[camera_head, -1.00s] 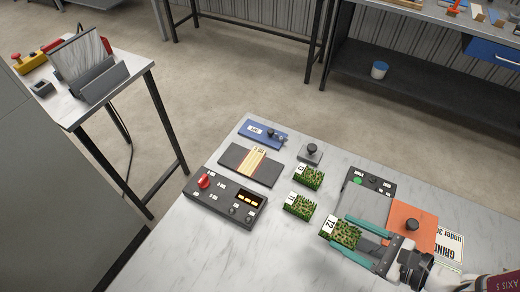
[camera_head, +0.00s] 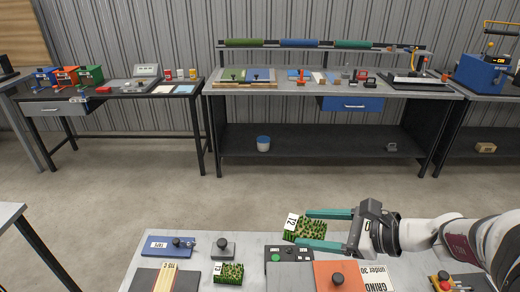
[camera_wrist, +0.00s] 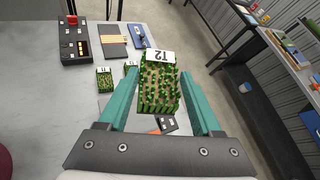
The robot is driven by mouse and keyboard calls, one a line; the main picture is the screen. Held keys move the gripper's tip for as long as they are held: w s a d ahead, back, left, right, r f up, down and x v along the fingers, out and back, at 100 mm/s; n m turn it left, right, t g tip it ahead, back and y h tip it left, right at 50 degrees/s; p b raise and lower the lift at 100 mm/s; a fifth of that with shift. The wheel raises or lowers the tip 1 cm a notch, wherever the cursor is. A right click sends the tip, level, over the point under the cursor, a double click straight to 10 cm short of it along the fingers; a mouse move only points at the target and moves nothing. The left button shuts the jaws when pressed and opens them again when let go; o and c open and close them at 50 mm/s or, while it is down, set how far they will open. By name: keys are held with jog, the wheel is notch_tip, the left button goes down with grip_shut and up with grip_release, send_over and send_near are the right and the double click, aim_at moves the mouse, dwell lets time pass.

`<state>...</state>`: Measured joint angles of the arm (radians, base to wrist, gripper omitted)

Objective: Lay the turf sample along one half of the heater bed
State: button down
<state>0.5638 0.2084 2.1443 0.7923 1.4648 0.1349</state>
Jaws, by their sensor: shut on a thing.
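A green turf block labelled T2 (camera_head: 304,230) is held between the two teal fingers of my gripper (camera_head: 310,228), above the back edge of the worktop. In the wrist view this turf block (camera_wrist: 158,90) sits between the fingers, its white label at the far end. What looks like the heater bed (camera_head: 143,281) is a dark flat plate with a yellow-orange striped strip across it, cut off by the head view's bottom edge. The plate (camera_wrist: 111,45) shows more fully in the wrist view, well ahead and to the left of my gripper.
Another turf block (camera_head: 229,274) stands beside a grey knobbed block (camera_head: 222,251). A red-knobbed control box (camera_wrist: 74,42) stands beside the plate.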

aim_at(314, 225)
jog(key=shift+m+t, duration=0.3)
jog(key=shift+t, duration=0.1)
jog(key=r, duration=0.2)
jog(key=w+r, duration=0.1)
jog(key=r, duration=0.2)
jog(key=shift+d, duration=0.1)
jog(key=a+f+n+g, duration=0.1)
jog(key=a+f+g, duration=0.1)
jog(key=a+f, duration=0.6)
jog(key=w+a+f+n+g+y, duration=0.1)
jog(key=a+f+g, duration=0.1)
jog(key=a+f, duration=0.6)
jog(key=a+f+n+g, duration=0.2)
jog(key=a+f, duration=0.7)
jog(key=a, duration=0.5)
jog(key=shift+w+a+f+y, duration=0.1)
jog(key=shift+w+a+y, duration=0.2)
jog(key=shift+w, duration=0.1)
jog(key=f, duration=0.4)
jog(key=shift+a+f, duration=0.25)
jog(key=shift+c, duration=0.3)
grip_release()
jog(key=shift+r, duration=0.1)
